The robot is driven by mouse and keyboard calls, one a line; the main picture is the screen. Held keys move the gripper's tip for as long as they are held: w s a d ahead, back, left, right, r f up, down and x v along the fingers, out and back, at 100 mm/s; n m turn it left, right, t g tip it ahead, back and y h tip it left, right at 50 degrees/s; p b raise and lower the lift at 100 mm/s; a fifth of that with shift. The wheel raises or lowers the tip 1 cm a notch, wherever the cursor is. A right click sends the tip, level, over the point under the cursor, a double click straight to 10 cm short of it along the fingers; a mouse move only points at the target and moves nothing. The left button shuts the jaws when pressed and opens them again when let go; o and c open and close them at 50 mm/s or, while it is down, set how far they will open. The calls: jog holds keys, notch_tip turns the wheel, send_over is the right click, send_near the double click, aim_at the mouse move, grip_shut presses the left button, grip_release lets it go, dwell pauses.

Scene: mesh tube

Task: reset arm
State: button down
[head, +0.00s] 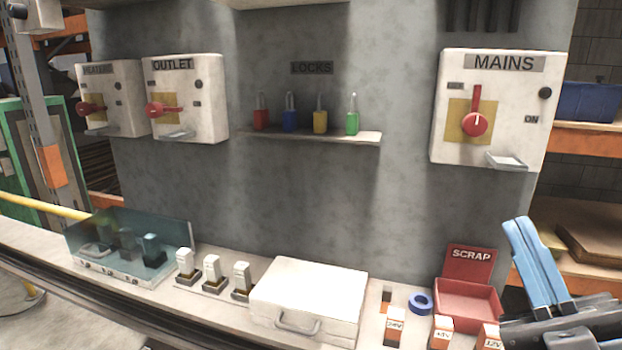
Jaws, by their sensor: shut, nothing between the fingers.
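My gripper (520,226) is at the lower right of the head view, with its blue fingers pointing up and tilted to the left. The fingers are close together, shut and empty. It stands in front of the right end of the bench, just right of the red SCRAP tray (467,318). The dark grey parts of my arm below it run out of the picture at the right edge and hide that corner of the bench.
The MAINS box (540,130) is on the wall above. Red, blue, yellow and green padlocks stand on the LOCKS shelf (310,136). The OUTLET box (213,120) is at left. A white case (310,290), blue ring (420,303) and small labelled blocks (441,333) crowd the bench.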

jog(key=s+d+f+m+g+h, duration=0.1)
jog(key=s+f+m+g+h, duration=0.4)
jog(key=s+f+m, duration=0.3)
jog(key=s+d+f+m+g+h, duration=0.1)
jog(key=s+f+m+g+h, duration=0.4)
jog(key=s+f, duration=1.1)
jog(key=s+m+h, duration=0.2)
jog(key=s+m, duration=0.1)
jog(key=s, duration=0.2)
jog(key=shift+s, duration=0.15)
jog(key=c, duration=1.8)
grip_release()
jog(key=shift+f, duration=0.1)
